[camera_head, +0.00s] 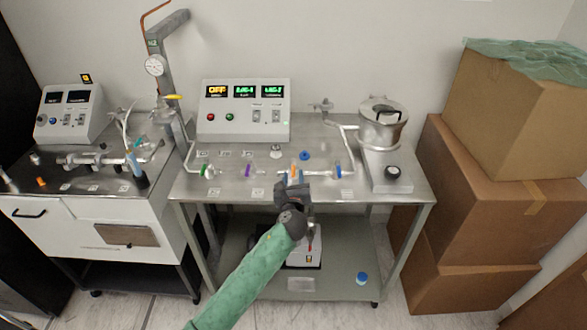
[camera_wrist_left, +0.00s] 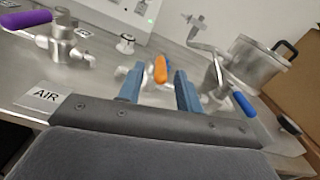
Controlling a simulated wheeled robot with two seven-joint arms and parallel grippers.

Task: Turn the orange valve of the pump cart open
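The orange valve handle (camera_wrist_left: 160,69) shows between the two blue fingers of my left gripper (camera_wrist_left: 159,88) in the left wrist view. The fingers stand apart on either side of it, with a gap visible. In the head view the orange handle (camera_head: 293,167) is a small upright spot on the steel pump cart (camera_head: 230,180), just beyond my left gripper (camera_head: 291,180), which partly hides the valve body. Contact with the handle cannot be made out. My right gripper is in neither view.
A purple-handled valve (camera_head: 247,171) and a green one (camera_head: 207,171) lie left along the pipe. A blue handle (camera_head: 338,171) is to the right, near the steel pot (camera_head: 383,128). A control box (camera_head: 243,111) stands behind. Cardboard boxes (camera_head: 480,205) stack at the right.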

